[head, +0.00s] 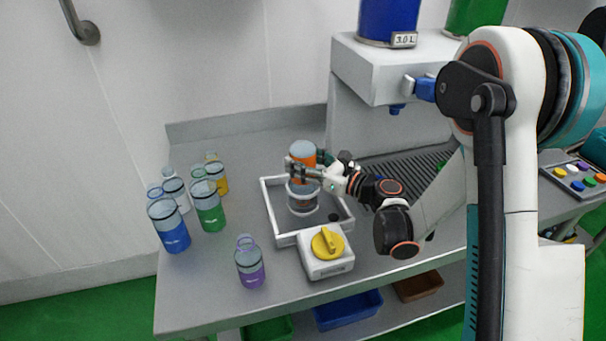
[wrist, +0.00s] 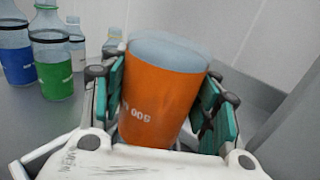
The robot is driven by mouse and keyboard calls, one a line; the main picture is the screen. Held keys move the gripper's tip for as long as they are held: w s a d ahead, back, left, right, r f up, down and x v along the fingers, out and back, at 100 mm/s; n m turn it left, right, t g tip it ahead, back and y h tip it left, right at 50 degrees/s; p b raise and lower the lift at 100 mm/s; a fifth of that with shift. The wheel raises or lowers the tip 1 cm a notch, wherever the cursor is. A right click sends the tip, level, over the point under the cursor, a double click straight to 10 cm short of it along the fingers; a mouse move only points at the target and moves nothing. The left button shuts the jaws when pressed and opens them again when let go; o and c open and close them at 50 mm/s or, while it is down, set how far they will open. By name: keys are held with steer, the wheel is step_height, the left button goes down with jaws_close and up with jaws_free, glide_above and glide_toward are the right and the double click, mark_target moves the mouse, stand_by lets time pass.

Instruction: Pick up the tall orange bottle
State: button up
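The tall orange bottle (head: 303,160) has a broad orange label and a grey-blue top, and it is at the pale tray in the head view. In the wrist view the orange bottle (wrist: 160,95) stands between the teal finger pads, leaning slightly. My gripper (head: 305,173) reaches in from the right, with one finger on each side of it. In the wrist view both pads of my gripper (wrist: 165,105) appear to press against its sides. A clear, dark-tinted cylindrical part shows below the fingers; I cannot tell whether the base touches the tray.
The white-rimmed tray (head: 283,239) surrounds the bottle's spot. A white box with a yellow knob (head: 327,243) and a purple bottle (head: 250,265) are in front. Blue (head: 170,230), green (head: 208,208) and yellow (head: 218,178) bottles cluster at left. A dispenser (head: 380,75) stands behind right.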

steer(key=shift+r, duration=0.1)
steer(key=shift+c, duration=0.3)
step_height(320, 180, up, 20)
steer(key=p, duration=0.6)
steer(key=shift+s, duration=0.1)
steer(key=s+d+r+p, duration=0.2)
steer(key=s, duration=0.4)
steer(key=s+d+r+p, duration=0.1)
steer(key=s+d+p, duration=0.1)
steer(key=s, duration=0.5)
steer(key=shift+s+r, duration=0.15)
steer(key=shift+r, duration=0.25)
steer(key=m, duration=0.6)
steer(key=shift+b, duration=0.3)
